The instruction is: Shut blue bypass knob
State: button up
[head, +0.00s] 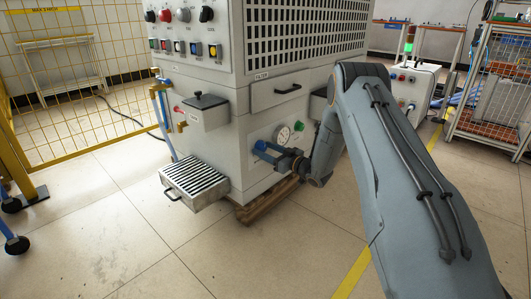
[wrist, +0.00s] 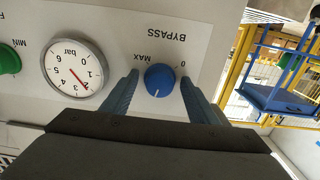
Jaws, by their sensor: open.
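The blue bypass knob (wrist: 160,80) is on a pale panel in the wrist view, which shows its print upside down. Its white pointer line points toward the bottom of the picture. "0" is printed to its upper right and "MAX" to its upper left. My gripper (wrist: 158,76) is open, with one blue finger on each side of the knob. Small gaps seem to show beside the knob; I cannot tell whether the fingertips touch the panel. In the head view, my gripper (head: 264,149) is at the cabinet's lower front, where blue fingers and knob blend together.
A pressure gauge (wrist: 74,68) sits beside the knob, with a green knob (wrist: 8,59) beyond it. A drawer (head: 287,88) is above them on the cabinet. A striped tray (head: 194,180) juts out low at left. A yellow mesh fence (head: 90,75) stands further left, with open floor before it.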

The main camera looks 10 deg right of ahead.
jog(key=shift+c, duration=0.2)
jog(key=c, duration=0.9)
jog(key=shift+o, duration=0.2)
